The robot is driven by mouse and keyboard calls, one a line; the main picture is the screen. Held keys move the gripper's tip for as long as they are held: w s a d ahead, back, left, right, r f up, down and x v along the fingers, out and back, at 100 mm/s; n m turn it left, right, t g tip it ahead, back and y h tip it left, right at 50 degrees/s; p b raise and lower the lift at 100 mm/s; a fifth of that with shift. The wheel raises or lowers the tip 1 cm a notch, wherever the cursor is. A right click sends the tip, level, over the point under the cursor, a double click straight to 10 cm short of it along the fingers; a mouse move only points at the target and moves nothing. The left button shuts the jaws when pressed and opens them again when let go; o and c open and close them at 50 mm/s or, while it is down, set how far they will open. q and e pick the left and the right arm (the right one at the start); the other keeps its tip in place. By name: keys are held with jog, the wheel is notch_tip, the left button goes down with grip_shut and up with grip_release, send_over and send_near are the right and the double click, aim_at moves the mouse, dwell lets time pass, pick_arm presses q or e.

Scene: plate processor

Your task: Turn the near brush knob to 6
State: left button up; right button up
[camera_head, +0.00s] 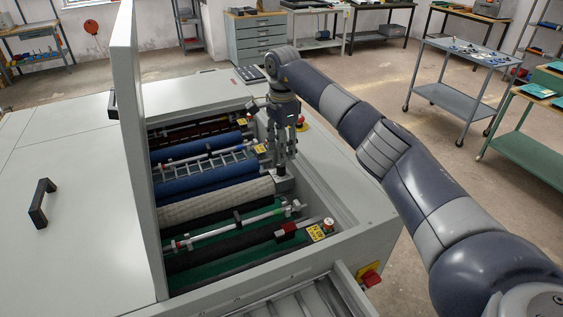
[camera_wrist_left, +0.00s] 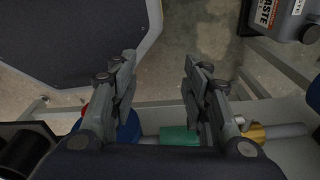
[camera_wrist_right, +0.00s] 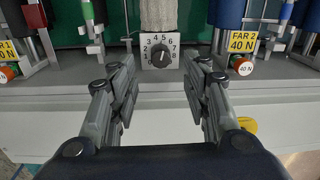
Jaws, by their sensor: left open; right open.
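The near brush knob (camera_wrist_right: 160,57) is small and dark, on a light plate numbered in an arc from 1 to 8, at the end of the cream brush roller (camera_wrist_right: 158,14). Its pointer looks upward, slightly right; the exact number is unclear. The roller also shows in the head view (camera_head: 218,200). My right gripper (camera_wrist_right: 160,68) is open and empty, with one finger each side of the knob in the picture, apparently not touching it. In the head view it points down over the roller's right end. My left gripper (camera_wrist_left: 158,68) is open and empty; the head view does not show it.
The raised cover (camera_head: 139,140) stands left of the open bay. Yellow labels marked 40 N, such as FAR 2 (camera_wrist_right: 242,40), flank the knob. The left wrist view shows a pipe with a green sleeve (camera_wrist_left: 180,136) and a waste container (camera_wrist_left: 275,18).

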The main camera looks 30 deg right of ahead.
aim_at(281, 165)
notch_tip(281, 165, down, 6)
jog(key=shift+w+r+p, duration=0.1)
jog(key=shift+r+p, duration=0.05)
jog(key=shift+p, duration=0.75)
jog(key=shift+f, duration=0.65)
grip_shut()
